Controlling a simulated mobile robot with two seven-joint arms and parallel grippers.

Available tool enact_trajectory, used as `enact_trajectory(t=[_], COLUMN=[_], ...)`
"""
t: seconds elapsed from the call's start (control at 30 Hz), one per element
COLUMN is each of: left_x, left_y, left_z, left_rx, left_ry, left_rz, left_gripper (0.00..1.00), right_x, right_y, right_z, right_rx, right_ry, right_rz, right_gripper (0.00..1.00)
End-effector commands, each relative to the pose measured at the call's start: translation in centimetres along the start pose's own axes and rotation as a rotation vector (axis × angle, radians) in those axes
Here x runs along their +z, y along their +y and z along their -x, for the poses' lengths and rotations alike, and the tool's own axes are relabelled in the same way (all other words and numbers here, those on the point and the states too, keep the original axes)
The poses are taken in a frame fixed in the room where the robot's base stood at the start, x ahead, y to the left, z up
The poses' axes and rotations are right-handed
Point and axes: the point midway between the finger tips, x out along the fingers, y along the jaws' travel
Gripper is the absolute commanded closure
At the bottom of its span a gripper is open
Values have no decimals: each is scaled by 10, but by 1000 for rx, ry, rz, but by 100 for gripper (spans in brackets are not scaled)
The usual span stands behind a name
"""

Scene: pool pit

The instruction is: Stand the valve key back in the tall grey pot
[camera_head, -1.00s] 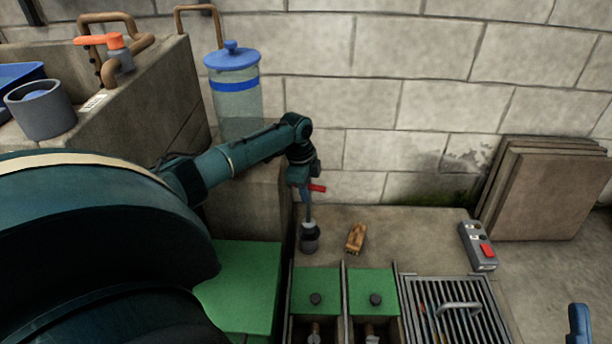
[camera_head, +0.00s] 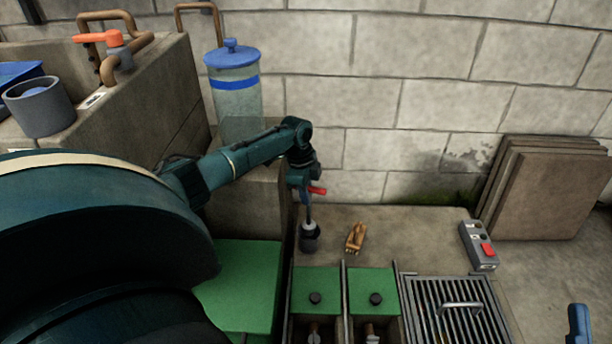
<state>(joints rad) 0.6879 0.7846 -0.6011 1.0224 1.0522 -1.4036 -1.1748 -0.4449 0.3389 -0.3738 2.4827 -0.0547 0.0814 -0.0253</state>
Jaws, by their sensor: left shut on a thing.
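My left gripper (camera_head: 303,184) points down above the stone ledge, shut on the valve key. The key's red part (camera_head: 317,190) sticks out to the right of the fingers, and its thin shaft (camera_head: 308,212) hangs down roughly upright. A small dark grey pot (camera_head: 311,243) stands on the ledge directly below the gripper. The shaft's lower end meets the pot's mouth; I cannot tell how far it is inside or whether it touches bottom. My right gripper is not in view.
A brown wooden brush-like object (camera_head: 356,237) lies right of the pot. Green-lidded compartments (camera_head: 317,283) and a metal grate (camera_head: 459,305) lie in front. A grey control box (camera_head: 478,245) stands right. A clear blue-lidded canister (camera_head: 236,95) stands behind my arm.

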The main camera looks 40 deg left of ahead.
Motion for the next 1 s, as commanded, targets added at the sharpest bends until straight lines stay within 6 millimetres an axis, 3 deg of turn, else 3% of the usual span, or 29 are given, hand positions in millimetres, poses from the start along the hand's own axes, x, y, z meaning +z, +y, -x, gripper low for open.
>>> enact_trajectory(t=[0.6,1.0], left_x=[2,2], left_y=[0,0], left_z=[-19,-21], left_rx=[0,1], left_ry=[0,0], left_rz=[0,-1], left_gripper=[100,100], right_x=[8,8], right_y=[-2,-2], right_z=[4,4], right_rx=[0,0], right_ry=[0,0], right_rz=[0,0], right_gripper=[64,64])
